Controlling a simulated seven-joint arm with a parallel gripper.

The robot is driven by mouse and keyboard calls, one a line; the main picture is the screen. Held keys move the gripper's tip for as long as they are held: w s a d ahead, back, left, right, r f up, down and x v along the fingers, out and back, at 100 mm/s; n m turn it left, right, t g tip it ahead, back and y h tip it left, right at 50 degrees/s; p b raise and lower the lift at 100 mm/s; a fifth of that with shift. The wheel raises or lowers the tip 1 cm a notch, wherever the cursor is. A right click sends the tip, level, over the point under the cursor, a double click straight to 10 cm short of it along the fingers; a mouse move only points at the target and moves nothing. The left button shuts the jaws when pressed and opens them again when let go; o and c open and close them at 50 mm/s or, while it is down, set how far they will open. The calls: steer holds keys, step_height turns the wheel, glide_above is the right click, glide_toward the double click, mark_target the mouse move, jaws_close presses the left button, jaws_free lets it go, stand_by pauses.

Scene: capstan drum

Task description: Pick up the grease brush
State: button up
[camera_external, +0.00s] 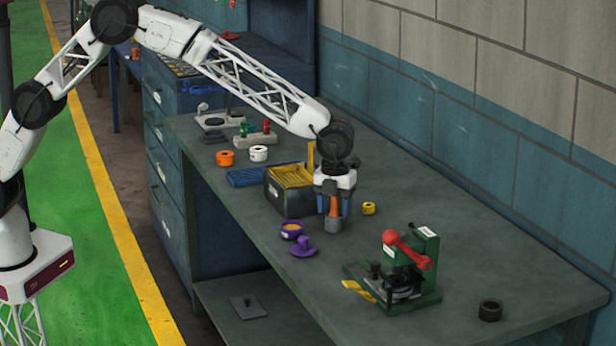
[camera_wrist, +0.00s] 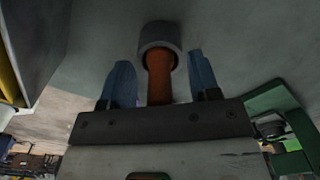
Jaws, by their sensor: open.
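The grease brush (camera_external: 334,207) shows as an orange handle standing upright in a small grey cup (camera_external: 333,226) on the bench. Its bristle end is hidden in the cup. My gripper (camera_external: 334,213) is above the cup, pointing down, with its blue fingers on either side of the handle. In the wrist view the orange handle (camera_wrist: 158,82) lies between the two open fingers of my gripper (camera_wrist: 160,62), with a visible gap on each side. The grey cup (camera_wrist: 146,42) is just beyond the fingertips.
A box with yellow contents (camera_external: 285,198) stands close to the left of my gripper. A purple pot (camera_external: 291,230) and purple lid (camera_external: 303,248) lie nearby. A green device with a red-knobbed lever (camera_external: 405,265) stands to the right. A yellow roll (camera_external: 369,208) is behind.

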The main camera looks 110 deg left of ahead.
stand_by(0.4)
steer(key=c, duration=1)
steer(key=shift+r, duration=0.2)
jaws_close()
step_height(320, 180, up, 10)
steer(key=shift+f, duration=0.15)
